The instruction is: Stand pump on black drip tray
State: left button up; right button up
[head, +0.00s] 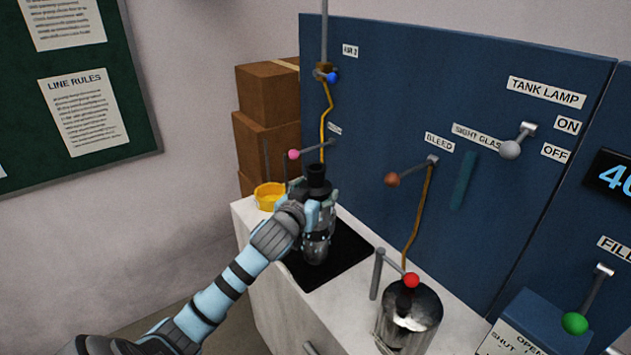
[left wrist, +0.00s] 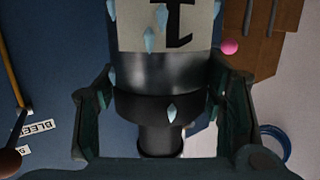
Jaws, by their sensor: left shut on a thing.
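The pump (head: 317,247) has a black neck and cap and a shiny grey body. It looks upright over the black drip tray (head: 350,258), a flat dark square on the white counter. I cannot tell whether its base touches the tray. My left gripper (head: 318,208) is shut on the pump's upper part and hides some of it. In the left wrist view the pump (left wrist: 150,75) appears inverted, with a white label and pale blue drops, between the fingers of my left gripper (left wrist: 160,110). My right gripper is out of view.
A yellow ring-shaped dish (head: 268,196) sits on the counter's far left corner. A metal canister with a red knob (head: 411,281) stands to the right. The blue panel (head: 400,100) with levers and tubes rises behind the counter. Stacked boxes (head: 265,130) are behind left.

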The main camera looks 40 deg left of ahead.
pick_arm(q)
notch_tip(320, 180, down, 3)
jog(key=shift+r, duration=0.15)
jog(key=o, duration=2)
jog(key=shift+s+d, duration=0.1)
jog(key=shift+s, duration=0.05)
jog(key=shift+c, duration=0.2)
jog(key=shift+s, duration=0.1)
jog(key=v, duration=1.2)
